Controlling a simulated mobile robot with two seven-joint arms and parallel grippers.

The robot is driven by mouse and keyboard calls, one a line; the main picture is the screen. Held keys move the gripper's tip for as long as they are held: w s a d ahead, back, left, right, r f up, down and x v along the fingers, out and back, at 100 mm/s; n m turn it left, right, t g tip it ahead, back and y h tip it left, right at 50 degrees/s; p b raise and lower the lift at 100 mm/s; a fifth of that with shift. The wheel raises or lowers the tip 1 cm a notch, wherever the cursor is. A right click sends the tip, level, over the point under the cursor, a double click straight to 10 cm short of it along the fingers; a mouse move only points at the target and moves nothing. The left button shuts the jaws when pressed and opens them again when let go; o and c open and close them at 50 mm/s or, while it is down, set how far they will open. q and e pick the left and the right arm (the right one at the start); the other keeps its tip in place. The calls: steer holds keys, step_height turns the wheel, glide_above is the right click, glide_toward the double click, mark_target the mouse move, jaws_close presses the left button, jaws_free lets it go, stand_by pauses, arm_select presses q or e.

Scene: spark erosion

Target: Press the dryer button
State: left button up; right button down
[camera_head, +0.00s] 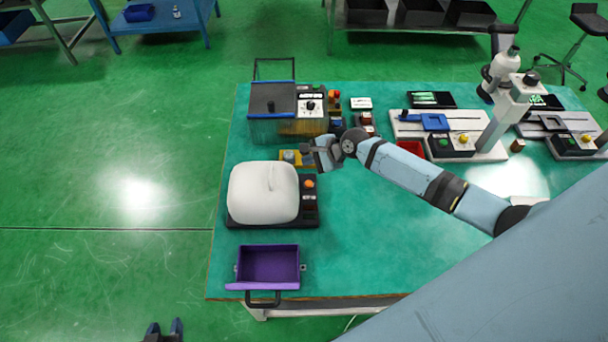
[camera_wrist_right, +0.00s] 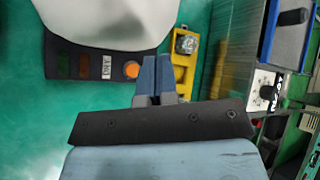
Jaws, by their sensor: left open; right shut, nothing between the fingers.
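The dryer, a white rounded dome (camera_head: 264,192) on a dark base (camera_head: 272,221), stands at the left of the green table. Its round orange button (camera_head: 309,184) is at the base's right side. In the right wrist view the button (camera_wrist_right: 131,69) sits beside a small white lettered label. My right gripper (camera_head: 308,150) is shut and empty above the dryer's far right corner. In the right wrist view its fingertips (camera_wrist_right: 156,60) are together, just right of the button; contact cannot be told. My left gripper (camera_head: 165,329) is open at the bottom edge, off the table.
A yellow block (camera_head: 291,158) with a grey knob lies close to the right gripper. A blue-rimmed tank (camera_head: 272,99) with a control panel stands behind. A purple bin (camera_head: 268,265) is in front of the dryer. The table's middle is clear under my right arm.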

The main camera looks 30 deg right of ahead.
arm_select(q)
steer(key=shift+s+a, duration=0.1)
steer(key=shift+s, duration=0.05)
arm_select(e)
steer(key=shift+s+r, duration=0.1)
step_height(320, 180, down, 2)
steer(key=shift+b, duration=0.7)
steer(key=b, duration=0.6)
glide_above(309, 185)
step_height(309, 185, down, 5)
steer(key=shift+r, duration=0.15)
steer(key=shift+f, duration=0.95)
arm_select(q)
step_height(309, 185, down, 6)
steer(key=d, duration=0.1)
steer(key=shift+w+d+m+h, duration=0.25)
steer(key=shift+m+h, duration=0.05)
steer(key=shift+m, duration=0.1)
arm_select(e)
steer(key=shift+f, duration=0.15)
arm_select(q)
steer(key=shift+r, duration=0.15)
steer(key=shift+s+a+f, duration=0.1)
steer(key=shift+a+f, duration=0.1)
steer(key=shift+f, duration=0.1)
